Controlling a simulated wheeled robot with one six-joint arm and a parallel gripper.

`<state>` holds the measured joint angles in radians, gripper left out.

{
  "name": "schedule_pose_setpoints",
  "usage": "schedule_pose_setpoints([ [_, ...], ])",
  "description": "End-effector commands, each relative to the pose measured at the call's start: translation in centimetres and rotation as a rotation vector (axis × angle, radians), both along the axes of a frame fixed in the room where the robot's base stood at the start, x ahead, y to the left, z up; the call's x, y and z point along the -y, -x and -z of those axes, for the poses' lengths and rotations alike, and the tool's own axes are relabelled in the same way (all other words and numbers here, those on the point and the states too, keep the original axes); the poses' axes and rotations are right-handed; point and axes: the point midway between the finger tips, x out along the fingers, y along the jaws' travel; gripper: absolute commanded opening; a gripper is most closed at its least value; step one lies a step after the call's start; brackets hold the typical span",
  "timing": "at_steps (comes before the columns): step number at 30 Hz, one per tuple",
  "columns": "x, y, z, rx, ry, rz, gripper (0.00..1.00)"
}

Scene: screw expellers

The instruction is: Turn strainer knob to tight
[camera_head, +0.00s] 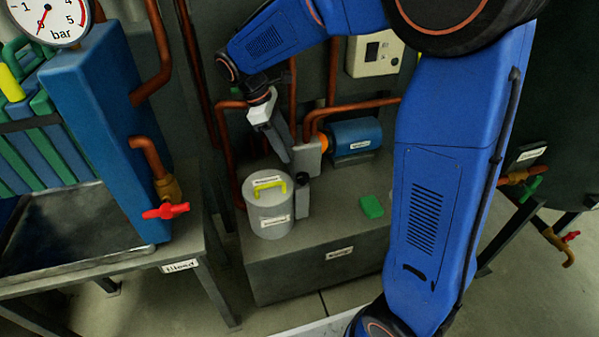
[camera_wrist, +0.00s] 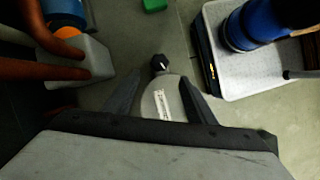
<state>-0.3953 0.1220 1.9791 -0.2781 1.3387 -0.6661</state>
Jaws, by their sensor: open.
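The strainer is probably the grey canister (camera_head: 268,216) with a yellow handle on its lid; its labels are too small to read. A small dark knob (camera_head: 302,180) stands beside it on the right. In the wrist view the black knob (camera_wrist: 159,62) has a white mark and sits just beyond my fingertips, roughly centred between them. A grey rounded surface with a white label (camera_wrist: 160,104) lies between the fingers, probably part of the canister. My gripper (camera_wrist: 160,82) is open and empty. In the head view my gripper (camera_head: 288,146) hangs above and behind the canister, pointing down.
A grey pump block (camera_head: 308,156) and blue motor (camera_head: 356,136) stand close to my gripper. Copper pipes (camera_head: 223,140) rise behind. A green block (camera_head: 371,207) lies on the grey base (camera_head: 322,238). A blue press (camera_head: 105,130) with a red-handled valve (camera_head: 166,211) stands left.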

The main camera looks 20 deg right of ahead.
Motion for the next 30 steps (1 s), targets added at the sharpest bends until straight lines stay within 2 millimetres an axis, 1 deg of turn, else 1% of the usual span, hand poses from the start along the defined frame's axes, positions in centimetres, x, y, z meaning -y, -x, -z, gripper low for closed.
schedule_pose_setpoints([
  [1,0.4,0.2,0.9,-0.003,0.002,0.001,0.50],
  [6,1.4,0.7,3.7,-0.003,0.001,0.002,0.50],
  [15,3.1,1.4,8.1,-0.002,0.000,0.001,0.50],
  [21,3.8,1.6,9.8,0.000,0.000,0.000,0.50],
  [30,3.9,1.7,10.2,0.000,-0.001,0.000,0.50],
])
